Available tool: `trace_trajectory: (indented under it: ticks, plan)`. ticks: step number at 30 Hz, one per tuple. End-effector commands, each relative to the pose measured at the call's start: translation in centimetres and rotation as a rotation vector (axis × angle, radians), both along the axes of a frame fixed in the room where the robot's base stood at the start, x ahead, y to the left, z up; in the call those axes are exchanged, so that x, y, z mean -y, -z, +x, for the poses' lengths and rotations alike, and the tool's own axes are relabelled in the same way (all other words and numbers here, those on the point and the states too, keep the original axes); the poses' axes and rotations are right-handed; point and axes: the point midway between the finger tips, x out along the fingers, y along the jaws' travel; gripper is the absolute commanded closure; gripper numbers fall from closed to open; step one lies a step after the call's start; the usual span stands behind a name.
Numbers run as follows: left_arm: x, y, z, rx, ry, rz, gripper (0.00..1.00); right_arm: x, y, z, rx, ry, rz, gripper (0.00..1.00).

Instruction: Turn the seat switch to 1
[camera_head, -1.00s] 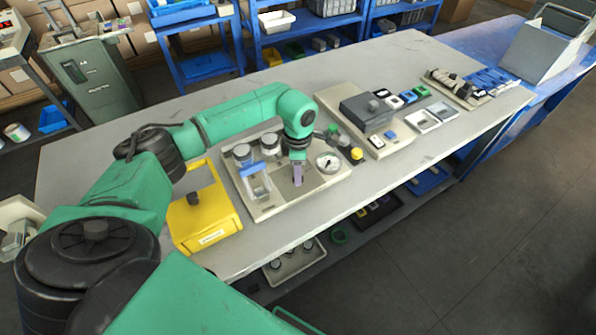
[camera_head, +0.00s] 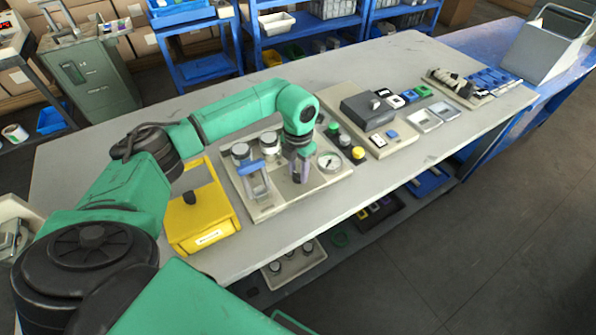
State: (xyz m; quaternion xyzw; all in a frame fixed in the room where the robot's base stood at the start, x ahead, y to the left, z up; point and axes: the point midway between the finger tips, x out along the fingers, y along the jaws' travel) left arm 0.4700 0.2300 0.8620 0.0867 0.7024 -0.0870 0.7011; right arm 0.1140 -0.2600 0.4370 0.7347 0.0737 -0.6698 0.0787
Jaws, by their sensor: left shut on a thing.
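My left gripper (camera_head: 300,175) points down over the grey recessed plate (camera_head: 312,188) of a pale panel (camera_head: 262,212) on the table. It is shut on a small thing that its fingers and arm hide. I cannot make out the seat switch or its 1 mark for certain. Beside the gripper on the panel are a round white gauge (camera_head: 329,162) at its right and a blue-handled clear part (camera_head: 255,186) at its left. Two round grey-topped parts (camera_head: 241,151) stand behind. My right gripper is not in view.
A yellow box (camera_head: 205,222) with a black knob stands left of the panel. The table's front edge is close; the table (camera_head: 330,75) behind is clear.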

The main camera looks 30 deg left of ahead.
Motion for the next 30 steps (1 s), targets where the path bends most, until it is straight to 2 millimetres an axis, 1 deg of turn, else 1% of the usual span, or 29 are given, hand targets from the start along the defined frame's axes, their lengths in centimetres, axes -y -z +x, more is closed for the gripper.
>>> trace_trajectory:
  ticks: [21, 30]
  plan:
    - [-0.10, -0.32, 0.25, 0.008, -0.668, -0.003, 1.00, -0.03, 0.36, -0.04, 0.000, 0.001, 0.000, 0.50]
    - [-0.13, -0.34, 0.28, 0.010, -0.864, -0.003, 1.00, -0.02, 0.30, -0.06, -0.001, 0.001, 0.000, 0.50]
